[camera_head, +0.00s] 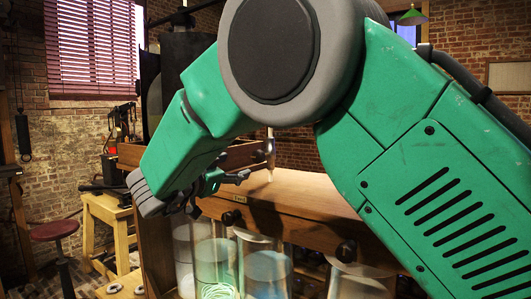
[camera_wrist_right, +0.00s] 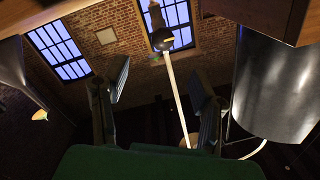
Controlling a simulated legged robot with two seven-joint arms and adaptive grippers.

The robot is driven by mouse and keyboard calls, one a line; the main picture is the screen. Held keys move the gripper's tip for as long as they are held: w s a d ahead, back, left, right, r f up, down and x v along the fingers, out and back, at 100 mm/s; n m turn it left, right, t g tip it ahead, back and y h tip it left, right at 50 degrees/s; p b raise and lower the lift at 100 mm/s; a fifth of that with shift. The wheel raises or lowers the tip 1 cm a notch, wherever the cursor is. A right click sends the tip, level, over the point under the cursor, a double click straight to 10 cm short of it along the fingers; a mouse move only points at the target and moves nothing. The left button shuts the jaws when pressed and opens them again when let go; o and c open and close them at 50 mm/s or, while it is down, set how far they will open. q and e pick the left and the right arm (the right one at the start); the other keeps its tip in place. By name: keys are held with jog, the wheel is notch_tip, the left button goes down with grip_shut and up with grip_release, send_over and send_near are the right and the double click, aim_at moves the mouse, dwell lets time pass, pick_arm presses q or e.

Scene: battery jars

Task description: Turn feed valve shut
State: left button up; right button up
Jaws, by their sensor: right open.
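My right arm crosses the head view, and its gripper (camera_head: 222,181) is at the front edge of the wooden bench top, partly hidden by the green wrist. In the right wrist view the gripper (camera_wrist_right: 160,98) is open, its two dark fingers apart. A pale rod with a dark round knob (camera_wrist_right: 163,39) shows between and beyond the fingers. I cannot tell whether it touches them, or whether it is the feed valve. Dark round knobs (camera_head: 346,251) sit along the bench's front in the head view. I cannot tell which part is the valve. My left gripper is not in view.
Glass jars (camera_head: 268,272) stand below the wooden bench top (camera_head: 300,190), one with a greenish coil. A large grey cylinder (camera_wrist_right: 278,90) hangs close on the right in the wrist view. A red stool (camera_head: 55,230) stands at the left.

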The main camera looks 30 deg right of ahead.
aim_at(257, 156)
jog(key=x, duration=0.2)
jog(key=p+x, duration=0.1)
jog(key=x, duration=0.1)
jog(key=w+p+x, duration=0.1)
jog(key=x, duration=0.1)
jog(key=shift+w+a+r, duration=0.1)
jog(key=shift+r, duration=0.15)
jog(key=x, duration=0.4)
jog(key=s+f+p+x, duration=0.1)
jog(key=x, duration=0.2)
jog(key=shift+d, duration=0.4)
jog(key=shift+d+r, duration=0.1)
jog(key=shift+w+a+r, duration=0.1)
jog(key=shift+a+r, duration=0.1)
jog(key=shift+a, duration=1.15)
jog(key=c, duration=0.4)
jog(key=shift+r, duration=0.15)
jog(key=c, duration=0.7)
jog(key=shift+s+d+r, duration=0.15)
jog(key=shift+s+d, duration=0.1)
jog(key=shift+d, duration=0.4)
jog(key=shift+c, duration=0.3)
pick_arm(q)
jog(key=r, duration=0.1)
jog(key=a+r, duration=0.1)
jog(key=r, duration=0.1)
pick_arm(e)
jog(key=shift+w, duration=0.2)
jog(key=shift+c, duration=0.2)
